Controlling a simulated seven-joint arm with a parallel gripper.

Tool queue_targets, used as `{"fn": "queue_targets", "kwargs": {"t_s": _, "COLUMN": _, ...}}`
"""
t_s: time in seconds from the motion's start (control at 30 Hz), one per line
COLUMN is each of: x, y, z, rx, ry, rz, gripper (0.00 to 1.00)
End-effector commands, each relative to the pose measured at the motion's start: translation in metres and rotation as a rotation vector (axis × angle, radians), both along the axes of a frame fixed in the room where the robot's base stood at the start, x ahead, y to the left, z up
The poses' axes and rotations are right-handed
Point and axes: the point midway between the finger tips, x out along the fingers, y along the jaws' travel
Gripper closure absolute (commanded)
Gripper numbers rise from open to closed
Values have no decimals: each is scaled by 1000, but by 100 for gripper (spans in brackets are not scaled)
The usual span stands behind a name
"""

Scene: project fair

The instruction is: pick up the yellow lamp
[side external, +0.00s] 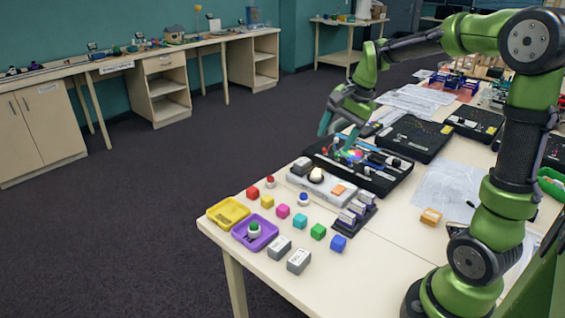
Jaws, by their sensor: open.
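My gripper (338,133) is open, pointing down above the far end of an open black case (385,180). I see nothing between its fingers. In the case, under the gripper, is a cluster of small bright coloured parts (352,154), too small to tell apart. A pale cream dome (316,174) sits on a light grey unit (329,192) in front of the case. Small domed lamps on white bases show nearby: a red one (270,182), a blue one (304,199) and a green one (254,230) in a purple tray (268,238).
A yellow tray (228,213), two grey blocks (298,261) and a dark rack (368,214) stand there too. Other black cases (412,138) lie farther back. The near right tabletop (375,275) is clear.

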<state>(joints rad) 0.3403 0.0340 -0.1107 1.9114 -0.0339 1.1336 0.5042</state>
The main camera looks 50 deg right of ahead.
Motion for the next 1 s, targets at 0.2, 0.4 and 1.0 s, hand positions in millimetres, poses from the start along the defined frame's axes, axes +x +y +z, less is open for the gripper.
{"fn": "queue_targets", "kwargs": {"t_s": 0.2, "x": 40, "y": -87, "z": -26, "rx": 198, "ry": 158, "rz": -630, "gripper": 35}}
{"fn": "queue_targets", "kwargs": {"t_s": 0.4, "x": 57, "y": -104, "z": -10, "rx": 314, "ry": 195, "rz": -986, "gripper": 35}}
{"fn": "queue_targets", "kwargs": {"t_s": 1.0, "x": 75, "y": -86, "z": -93, "rx": 358, "ry": 225, "rz": -1101, "gripper": 35}}
